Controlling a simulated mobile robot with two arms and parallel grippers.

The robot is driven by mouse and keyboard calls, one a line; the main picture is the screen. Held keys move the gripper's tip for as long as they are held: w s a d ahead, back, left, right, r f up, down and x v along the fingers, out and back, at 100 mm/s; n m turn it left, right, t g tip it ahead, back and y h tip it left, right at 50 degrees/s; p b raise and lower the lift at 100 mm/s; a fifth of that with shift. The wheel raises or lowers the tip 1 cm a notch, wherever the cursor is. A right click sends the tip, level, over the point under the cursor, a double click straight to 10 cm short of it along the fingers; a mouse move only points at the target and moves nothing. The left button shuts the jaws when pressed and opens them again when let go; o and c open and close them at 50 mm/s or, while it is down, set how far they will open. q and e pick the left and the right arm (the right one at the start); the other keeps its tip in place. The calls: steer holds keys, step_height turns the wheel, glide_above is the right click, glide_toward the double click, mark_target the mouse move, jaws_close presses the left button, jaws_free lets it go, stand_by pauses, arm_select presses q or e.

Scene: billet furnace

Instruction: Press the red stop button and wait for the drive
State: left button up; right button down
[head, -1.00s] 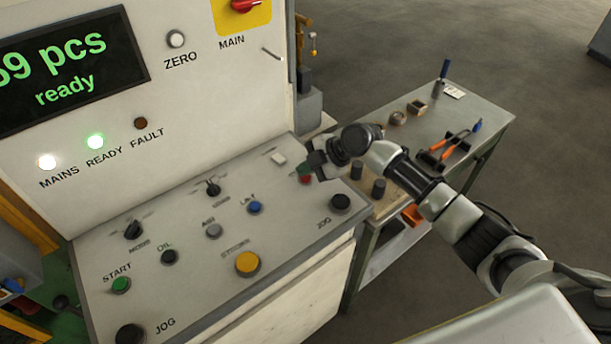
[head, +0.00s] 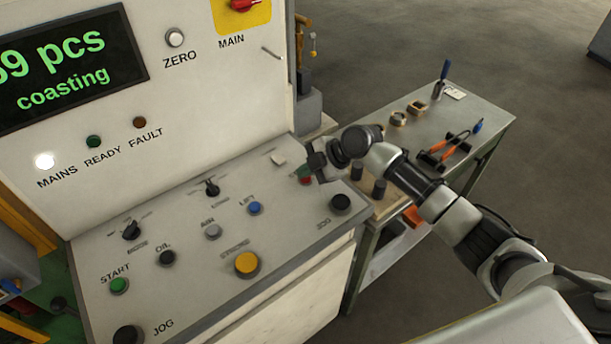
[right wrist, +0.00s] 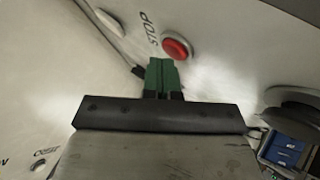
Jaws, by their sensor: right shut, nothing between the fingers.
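The red stop button (right wrist: 177,47), beside the word STOP, shows in the right wrist view just beyond my right gripper (right wrist: 162,68). Its green fingertips are together and empty. In the head view, the right gripper (head: 306,172) is at the right part of the sloped panel, over the stop button (head: 305,181), which it partly hides. I cannot tell whether the tips touch the button. The display (head: 68,62) reads "coasting" in green. The MAINS lamp (head: 44,161) is lit white; the READY lamp (head: 93,142) and FAULT lamp (head: 140,122) are dark. My left gripper is out of view.
The sloped panel (head: 190,285) carries a green START button (head: 119,285), a yellow button (head: 247,264), a blue LIFT button (head: 255,208) and black JOG buttons.

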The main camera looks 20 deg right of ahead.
mark_target(307, 179)
steer(key=shift+r+p, duration=0.35)
steer(key=shift+r, duration=0.45)
steer(key=shift+r+p, duration=1.6)
steer(key=shift+r, duration=0.95)
steer(key=shift+d+f, duration=0.1)
